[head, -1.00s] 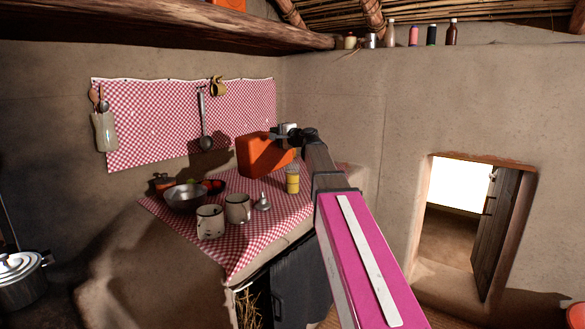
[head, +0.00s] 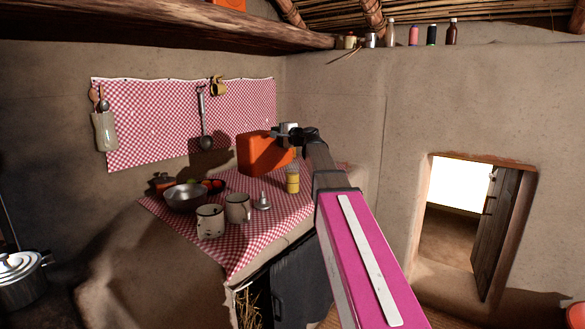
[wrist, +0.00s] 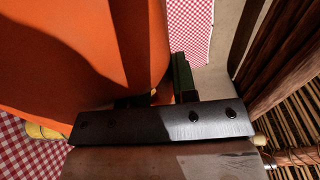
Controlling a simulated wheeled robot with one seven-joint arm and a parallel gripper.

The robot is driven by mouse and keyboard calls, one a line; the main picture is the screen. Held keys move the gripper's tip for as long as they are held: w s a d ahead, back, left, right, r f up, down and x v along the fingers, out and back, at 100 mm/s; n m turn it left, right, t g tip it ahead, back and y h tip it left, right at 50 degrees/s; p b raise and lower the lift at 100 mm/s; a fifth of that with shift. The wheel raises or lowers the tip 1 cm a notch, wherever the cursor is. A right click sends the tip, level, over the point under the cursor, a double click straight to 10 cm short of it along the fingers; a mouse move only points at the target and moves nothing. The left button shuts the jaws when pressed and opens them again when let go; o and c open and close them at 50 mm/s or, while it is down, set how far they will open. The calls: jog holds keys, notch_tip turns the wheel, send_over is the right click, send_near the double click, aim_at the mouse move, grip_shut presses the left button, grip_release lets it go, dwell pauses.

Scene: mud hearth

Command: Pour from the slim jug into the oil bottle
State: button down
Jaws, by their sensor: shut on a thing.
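A bright orange, box-like vessel (head: 262,154), apparently the slim jug, hangs in the air over the checked counter. My gripper (head: 287,132) is shut at its upper right end. In the wrist view the orange vessel (wrist: 75,60) fills the left side, and one dark finger (wrist: 182,78) shows beside it; the contact is mostly hidden. A small yellow bottle with a pale top (head: 292,181), likely the oil bottle, stands on the counter below and to the right of the vessel. I see no stream of liquid. The vessel's mouth cannot be made out.
The red-checked counter (head: 247,247) also bears two enamel mugs (head: 210,221) (head: 237,208), a metal bowl (head: 184,198) and a small metal funnel-like thing (head: 262,203). A ladle (head: 204,125) hangs on the wall behind. Several bottles stand on the high ledge.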

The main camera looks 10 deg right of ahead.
jog(key=shift+w+d+r+m, duration=0.15)
jog(key=shift+d+r+m, duration=0.05)
jog(key=shift+r+m, duration=0.1)
dwell(1.3)
